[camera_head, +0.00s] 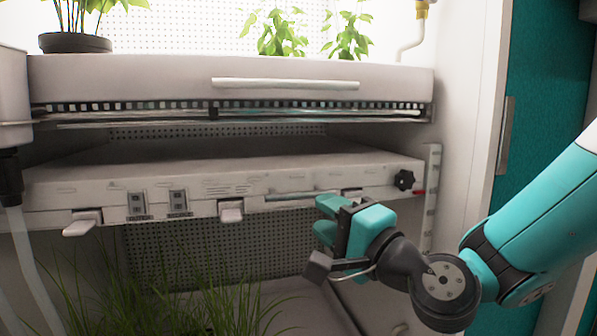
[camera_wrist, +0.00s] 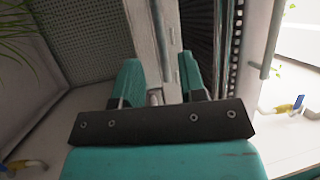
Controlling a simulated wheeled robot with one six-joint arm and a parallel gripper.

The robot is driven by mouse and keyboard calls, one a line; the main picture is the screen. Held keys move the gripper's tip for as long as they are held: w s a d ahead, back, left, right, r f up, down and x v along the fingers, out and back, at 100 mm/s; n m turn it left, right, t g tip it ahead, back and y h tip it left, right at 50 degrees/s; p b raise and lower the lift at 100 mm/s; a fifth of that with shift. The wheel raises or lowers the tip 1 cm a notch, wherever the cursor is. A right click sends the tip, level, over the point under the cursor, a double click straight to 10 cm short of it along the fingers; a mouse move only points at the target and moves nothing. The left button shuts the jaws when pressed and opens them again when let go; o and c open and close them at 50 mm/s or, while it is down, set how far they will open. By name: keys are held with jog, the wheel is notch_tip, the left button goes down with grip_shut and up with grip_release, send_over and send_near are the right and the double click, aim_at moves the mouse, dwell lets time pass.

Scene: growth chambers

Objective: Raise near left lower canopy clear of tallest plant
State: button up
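The lower canopy (camera_head: 110,190) is a pale, flat panel with a front bar handle (camera_head: 285,197), latch tabs and a black knob (camera_head: 403,180) at its right end. Tall green grass-like plants (camera_head: 190,305) stand below it; their tips reach near the panel's underside at left. My gripper (camera_head: 322,218) is at the right part of the handle, fingers one above the other and apart. The upper finger overlaps the handle's right end. In the wrist view, my teal fingers (camera_wrist: 158,82) show a gap with the canopy front beyond; contact with the handle cannot be told.
An upper shelf (camera_head: 150,80) with its own handle (camera_head: 285,84) is above, carrying potted plants (camera_head: 75,40). A vertical scale (camera_head: 432,195) with a red pointer stands right of the canopy. A white post and teal door (camera_head: 545,100) bound the right side.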

aim_at(300, 198)
jog(key=p+x, duration=0.2)
jog(key=x, duration=0.1)
jog(key=p+x, duration=0.2)
jog(key=x, duration=0.1)
jog(key=shift+r, duration=0.25)
jog(key=shift+w+a+f+p, duration=0.15)
jog(key=shift+w+a+p, duration=0.25)
jog(key=shift+w+a, duration=0.15)
jog(key=shift+d, duration=0.1)
jog(key=shift+c, duration=0.3)
grip_shut()
